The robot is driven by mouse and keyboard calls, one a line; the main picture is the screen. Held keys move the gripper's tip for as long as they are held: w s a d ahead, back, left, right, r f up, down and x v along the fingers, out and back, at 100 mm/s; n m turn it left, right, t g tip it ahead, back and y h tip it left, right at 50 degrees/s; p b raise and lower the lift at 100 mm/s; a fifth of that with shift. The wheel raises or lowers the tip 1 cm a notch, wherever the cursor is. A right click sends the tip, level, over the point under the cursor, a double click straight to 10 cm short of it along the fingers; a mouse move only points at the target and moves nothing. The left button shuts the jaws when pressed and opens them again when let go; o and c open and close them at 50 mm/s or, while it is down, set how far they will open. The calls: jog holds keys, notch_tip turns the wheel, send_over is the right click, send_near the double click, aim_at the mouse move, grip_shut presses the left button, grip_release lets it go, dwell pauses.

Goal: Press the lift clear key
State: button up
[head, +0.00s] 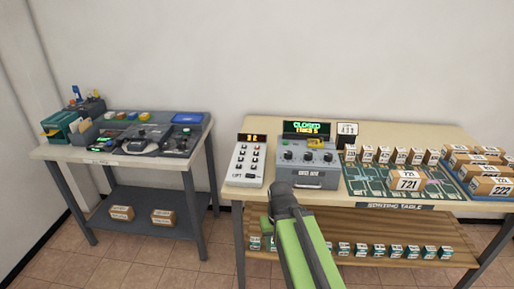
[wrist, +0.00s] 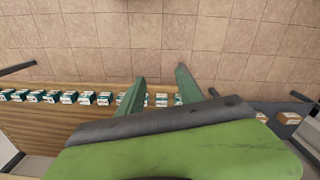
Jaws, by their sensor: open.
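The lift panel (head: 246,162) is a pale keypad box with two columns of dark keys and a lit display reading what looks like 32. It stands at the left end of the sorting table (head: 228,190). The keys are too small to tell which one is clear. My gripper (wrist: 160,80) is open and empty in the wrist view, its two green fingers apart above the floor and lower shelf. In the head view the dark end of my arm (head: 283,199) is in front of the table edge, right of and below the lift panel. The lift panel is not in the wrist view.
A grey console (head: 308,158) with knobs and a CLOSED display stands right of the lift panel. Parcels (head: 408,181) and small boxes fill the table's right side. A lower shelf (head: 360,262) holds small boxes. A grey side table (head: 125,158) stands left, across a floor gap.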

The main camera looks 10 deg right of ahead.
grip_shut()
dwell(1.4)
